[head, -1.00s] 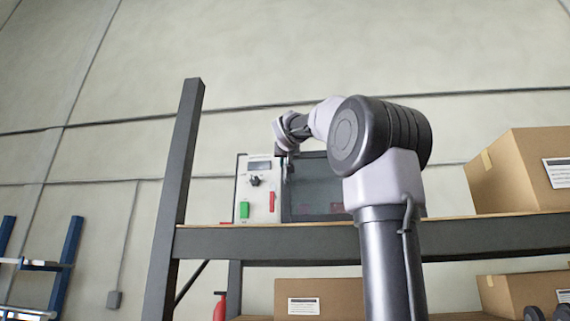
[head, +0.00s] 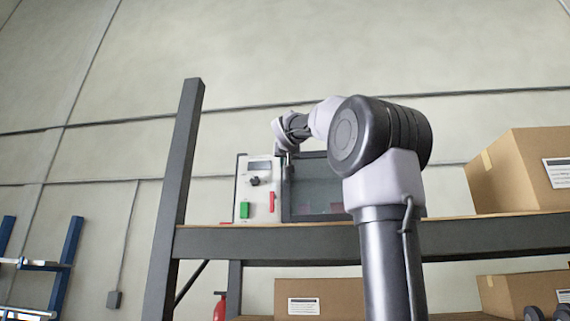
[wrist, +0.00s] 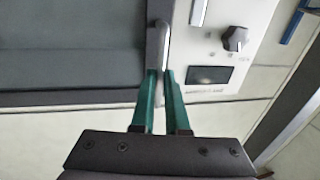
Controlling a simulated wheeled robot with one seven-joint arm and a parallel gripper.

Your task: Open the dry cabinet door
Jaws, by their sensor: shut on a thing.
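The dry cabinet (head: 241,182) stands on the shelf, with a white control panel on its left and a dark see-through door (head: 306,187) on its right. The door looks closed. In the wrist view the panel (wrist: 232,15) is at upper right and the dark door (wrist: 70,68) fills the left. A grey upright bar handle (wrist: 163,42) runs along the door's edge beside the panel. My gripper (wrist: 161,74) has its green fingers shut on the handle's end. In the head view my wrist is above the door's left edge and the fingertips are hard to make out.
The shelf beam (head: 460,238) runs below the cabinet, and a dark post (head: 178,190) stands to its left. A cardboard box (head: 500,180) sits on the shelf at right. More boxes (head: 320,299) are below. The wall space above is clear.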

